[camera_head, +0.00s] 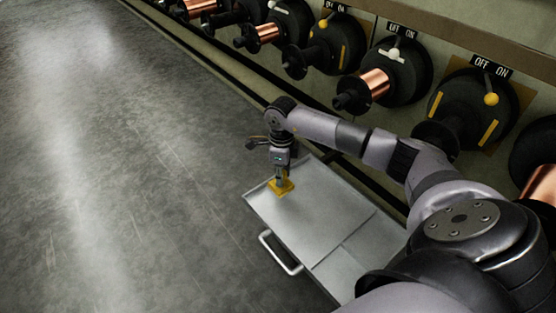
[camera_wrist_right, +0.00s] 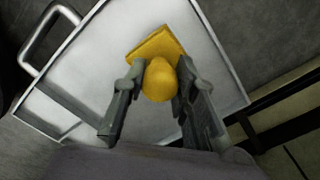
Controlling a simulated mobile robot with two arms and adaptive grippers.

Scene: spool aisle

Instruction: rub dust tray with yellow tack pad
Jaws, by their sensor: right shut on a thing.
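The dust tray (camera_head: 312,222) is a flat grey metal tray with a low rim and a handle (camera_head: 281,252) on its left side. It also shows in the right wrist view (camera_wrist_right: 98,57). The yellow tack pad (camera_head: 281,187) is a square pad with a rounded knob, seen near the tray's far end. My right gripper (camera_head: 280,178) points down and is shut on the pad's knob, which sits between the two fingers in the right wrist view (camera_wrist_right: 158,85). The pad appears to be at the tray surface; firm contact is hard to tell. My left gripper is not in view.
A row of black spools, some with copper wire (camera_head: 376,83), lines the wall at the upper right. Levers with yellow or white knobs (camera_head: 491,99) and OFF/ON labels are above them. A dark rail runs along the wall's base. The grey floor (camera_head: 130,180) on the left is clear.

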